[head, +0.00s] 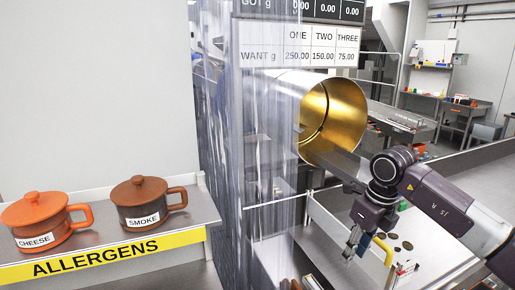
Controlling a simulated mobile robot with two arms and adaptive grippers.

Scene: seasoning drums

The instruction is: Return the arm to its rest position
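My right arm comes in from the right edge. Its wrist is dark and its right gripper (355,246) points down, below and to the right of a gold-lined drum (338,110). The gripper is apart from the drum. The fingers are small and seen at an angle, so I cannot tell whether they are open or shut. I see nothing held between them. My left gripper is not in view.
An orange CHEESE pot (38,215) and a brown SMOKE pot (140,200) stand on the ALLERGENS shelf (75,245) at left. Clear strip curtains (262,150) hang in the middle. A board (296,45) reads WANT 250, 150, 75. Flat dark pieces (392,236) lie beside the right gripper.

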